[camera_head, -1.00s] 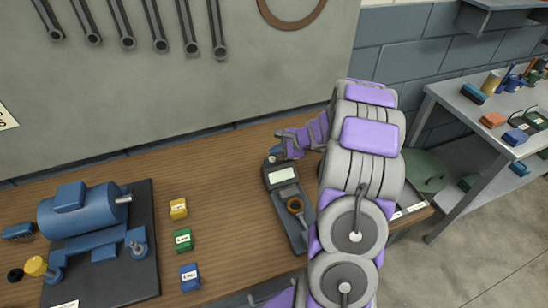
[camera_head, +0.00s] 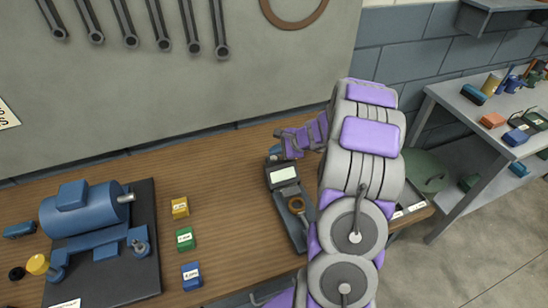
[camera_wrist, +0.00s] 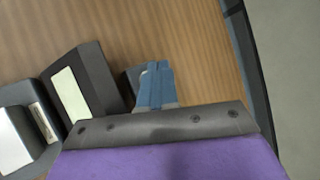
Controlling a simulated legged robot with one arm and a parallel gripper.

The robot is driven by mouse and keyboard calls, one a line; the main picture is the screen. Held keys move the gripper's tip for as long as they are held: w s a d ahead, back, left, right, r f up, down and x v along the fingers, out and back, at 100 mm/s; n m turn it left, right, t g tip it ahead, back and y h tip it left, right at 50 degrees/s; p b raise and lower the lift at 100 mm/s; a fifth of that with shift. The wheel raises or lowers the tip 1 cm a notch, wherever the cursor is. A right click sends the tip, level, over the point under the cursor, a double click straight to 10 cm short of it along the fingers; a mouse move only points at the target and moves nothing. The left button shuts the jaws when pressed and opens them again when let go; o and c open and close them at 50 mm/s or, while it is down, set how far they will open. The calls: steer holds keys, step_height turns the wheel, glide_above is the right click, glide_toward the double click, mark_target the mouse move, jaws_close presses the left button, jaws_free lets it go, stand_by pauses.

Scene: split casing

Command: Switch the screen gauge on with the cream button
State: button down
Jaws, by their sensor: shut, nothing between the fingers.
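The screen gauge (camera_head: 284,174) is a dark grey instrument with a pale, blank-looking screen, lying on the wooden bench beside my arm. Its screen also shows at left in the wrist view (camera_wrist: 70,96). My gripper (camera_head: 275,151) is at the gauge's far end, pointing down, with its blue fingers (camera_wrist: 155,84) together and empty. In the wrist view the fingers are over or beside a small dark block (camera_wrist: 131,78) at the gauge's end. A small pale patch shows by the fingertips. I cannot tell whether it is the cream button, or whether the fingers touch it.
Yellow (camera_head: 180,207), green (camera_head: 185,239) and blue (camera_head: 191,276) blocks stand to the left, beside a blue motor (camera_head: 86,208) on a dark plate. The wall is close behind the bench. Bare wood lies between blocks and gauge.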

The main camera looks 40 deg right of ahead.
steer(key=shift+a+f, duration=0.2)
steer(key=shift+a, duration=0.1)
steer(key=shift+f, duration=0.15)
steer(key=shift+d, duration=0.25)
steer(key=shift+a+f, duration=0.15)
steer(key=shift+a, duration=0.05)
steer(key=shift+s+f+b, duration=0.1)
steer(key=shift+f+b, duration=0.15)
steer(key=shift+b, duration=0.05)
steer(key=shift+d, duration=0.1)
steer(key=shift+d+r+p, duration=0.15)
steer(key=shift+r+p, duration=0.7)
steer(key=shift+p, duration=0.05)
steer(key=shift+r, duration=0.1)
